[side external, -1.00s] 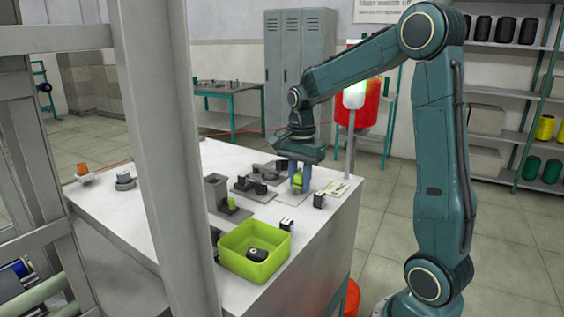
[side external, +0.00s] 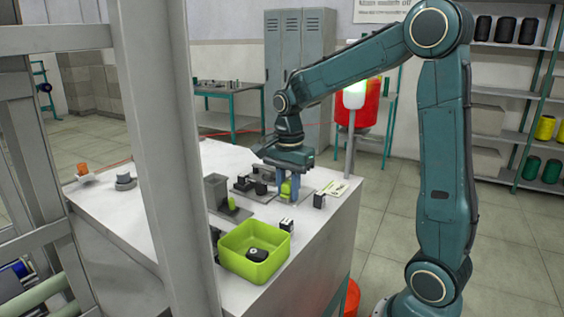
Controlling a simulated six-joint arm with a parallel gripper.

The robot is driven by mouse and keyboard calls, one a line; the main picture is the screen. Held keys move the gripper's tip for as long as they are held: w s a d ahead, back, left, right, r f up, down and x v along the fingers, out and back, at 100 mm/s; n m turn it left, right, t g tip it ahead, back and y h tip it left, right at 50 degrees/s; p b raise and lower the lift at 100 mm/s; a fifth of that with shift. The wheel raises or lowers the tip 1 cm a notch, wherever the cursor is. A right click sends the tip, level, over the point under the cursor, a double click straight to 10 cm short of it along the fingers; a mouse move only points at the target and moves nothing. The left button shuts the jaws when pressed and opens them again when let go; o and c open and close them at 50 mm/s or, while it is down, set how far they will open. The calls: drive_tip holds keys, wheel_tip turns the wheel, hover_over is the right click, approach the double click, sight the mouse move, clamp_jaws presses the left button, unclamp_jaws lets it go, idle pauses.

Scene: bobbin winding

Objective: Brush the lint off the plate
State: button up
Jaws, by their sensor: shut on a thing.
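My gripper (side external: 288,193) points down over the right part of the white worktop, with its blue fingers shut on a small lime-green thing (side external: 286,188). This looks like the brush's handle, but its lower end and any bristles are too small to make out. A flat grey plate (side external: 304,188) lies under and beside the fingers, and the gripper covers part of it. I cannot make out lint on it at this size. I cannot tell whether the held thing touches the plate.
A lime-green bin (side external: 234,240) with a black bobbin (side external: 257,253) stands at the worktop's front. Small black-and-white blocks (side external: 319,200) and a pale card (side external: 335,187) lie to the right.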

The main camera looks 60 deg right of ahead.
drive_tip(key=shift+a+r, duration=0.1)
drive_tip(key=shift+r, duration=4.05)
